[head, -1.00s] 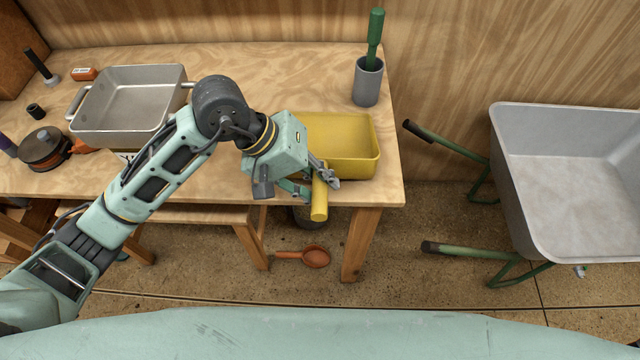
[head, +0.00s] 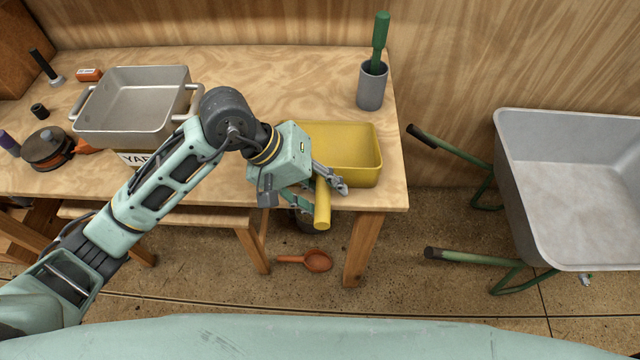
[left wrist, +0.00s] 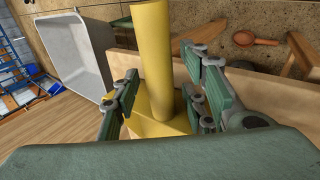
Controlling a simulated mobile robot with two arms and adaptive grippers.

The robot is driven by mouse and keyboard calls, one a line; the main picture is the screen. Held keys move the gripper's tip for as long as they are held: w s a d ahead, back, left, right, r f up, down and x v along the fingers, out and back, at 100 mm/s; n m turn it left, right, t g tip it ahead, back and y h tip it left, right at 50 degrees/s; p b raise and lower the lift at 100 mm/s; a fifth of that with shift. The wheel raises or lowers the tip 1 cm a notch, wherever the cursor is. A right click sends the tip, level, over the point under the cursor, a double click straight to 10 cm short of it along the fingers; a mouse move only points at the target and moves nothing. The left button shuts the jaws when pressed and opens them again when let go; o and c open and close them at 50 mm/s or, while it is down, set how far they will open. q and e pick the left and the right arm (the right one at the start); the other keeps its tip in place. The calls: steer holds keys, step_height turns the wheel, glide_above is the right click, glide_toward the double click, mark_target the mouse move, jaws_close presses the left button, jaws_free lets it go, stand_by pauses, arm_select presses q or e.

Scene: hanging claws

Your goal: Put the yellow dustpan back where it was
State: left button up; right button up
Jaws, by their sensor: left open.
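The yellow dustpan (head: 352,150) lies on the wooden bench near its front right corner. Its round handle (head: 322,208) sticks out past the front edge towards me. My left gripper (head: 319,191) is at the handle, one finger on each side. In the left wrist view, the open fingers of the left gripper (left wrist: 163,100) stand on both sides of the handle (left wrist: 153,45), with gaps beside it. The yellow pan body (left wrist: 158,128) is partly hidden there. In the head view my arm covers the pan's left part. My right gripper is not in view.
A grey metal tray (head: 135,128) stands on the bench at left. A grey cup (head: 371,88) with a green-handled tool is behind the dustpan. A wheelbarrow (head: 570,190) stands at right, its handles towards the bench. An orange scoop (head: 318,261) is low, below the bench top.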

arm_select(q)
steer(key=shift+r, duration=0.2)
steer(key=b+v, duration=0.1)
steer(key=v, duration=1.1)
steer(key=shift+a+f, duration=0.1)
stand_by(0.9)
